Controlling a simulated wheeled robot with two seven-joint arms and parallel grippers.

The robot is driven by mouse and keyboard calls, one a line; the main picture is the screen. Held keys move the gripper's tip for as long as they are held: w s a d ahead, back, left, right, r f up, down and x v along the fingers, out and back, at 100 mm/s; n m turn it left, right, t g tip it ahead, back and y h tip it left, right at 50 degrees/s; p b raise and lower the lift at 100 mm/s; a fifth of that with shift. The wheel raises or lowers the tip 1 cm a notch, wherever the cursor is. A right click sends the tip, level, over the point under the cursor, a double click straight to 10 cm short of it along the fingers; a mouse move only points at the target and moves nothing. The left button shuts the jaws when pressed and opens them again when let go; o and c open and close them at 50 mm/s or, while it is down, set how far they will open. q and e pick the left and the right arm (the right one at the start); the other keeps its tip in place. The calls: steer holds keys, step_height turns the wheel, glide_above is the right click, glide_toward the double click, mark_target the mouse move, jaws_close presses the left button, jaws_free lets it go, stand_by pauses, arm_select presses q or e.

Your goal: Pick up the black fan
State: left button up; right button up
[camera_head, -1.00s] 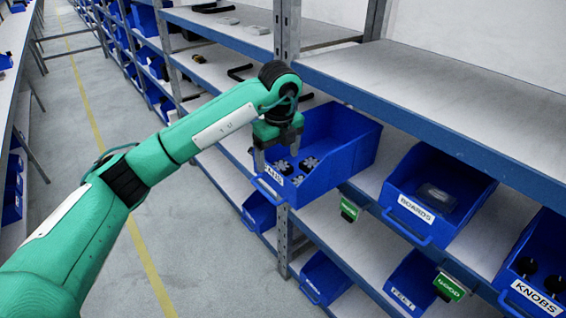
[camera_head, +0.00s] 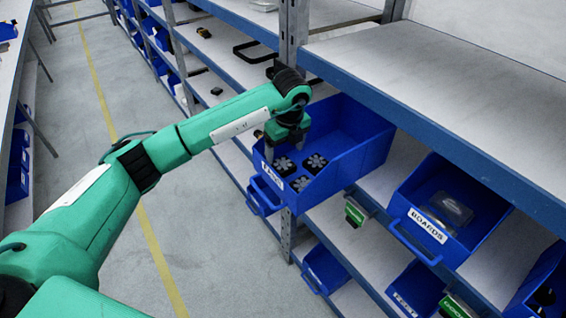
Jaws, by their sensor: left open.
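Three black fans lie in a blue bin (camera_head: 345,165) on the middle shelf: one fan (camera_head: 284,166) at the left, one fan (camera_head: 316,162) at the right and one fan (camera_head: 300,183) nearer the front. The bin's front label is partly turned and hard to read. My left gripper (camera_head: 284,148) points down over the bin's left side, with its fingers above and close to the left fan. It is open and holds nothing that I can see. My right gripper is not in view.
A blue bin labelled BOARDS (camera_head: 408,222) stands to the right, with another bin at the right edge (camera_head: 541,290). A metal shelf post (camera_head: 292,35) rises just behind my wrist. The shelf above (camera_head: 440,80) is bare. The aisle floor (camera_head: 195,235) is clear.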

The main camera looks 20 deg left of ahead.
mark_target(283, 164)
arm_select(q)
steer(key=shift+w+f, duration=0.15)
steer(key=shift+f, duration=0.2)
steer(key=shift+a+f+p, duration=0.1)
steer(key=shift+f+p, duration=0.35)
steer(key=shift+p, duration=0.2)
steer(key=f, duration=0.1)
steer(key=f+p, duration=0.2)
steer(key=shift+w+a, duration=0.1)
steer(key=shift+a, duration=0.15)
steer(key=shift+w+f, duration=0.1)
steer(key=shift+f, duration=0.5)
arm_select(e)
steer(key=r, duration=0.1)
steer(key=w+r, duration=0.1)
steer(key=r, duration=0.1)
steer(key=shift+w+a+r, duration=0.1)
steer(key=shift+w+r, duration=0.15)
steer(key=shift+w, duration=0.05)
arm_select(q)
steer(key=c, duration=1.1)
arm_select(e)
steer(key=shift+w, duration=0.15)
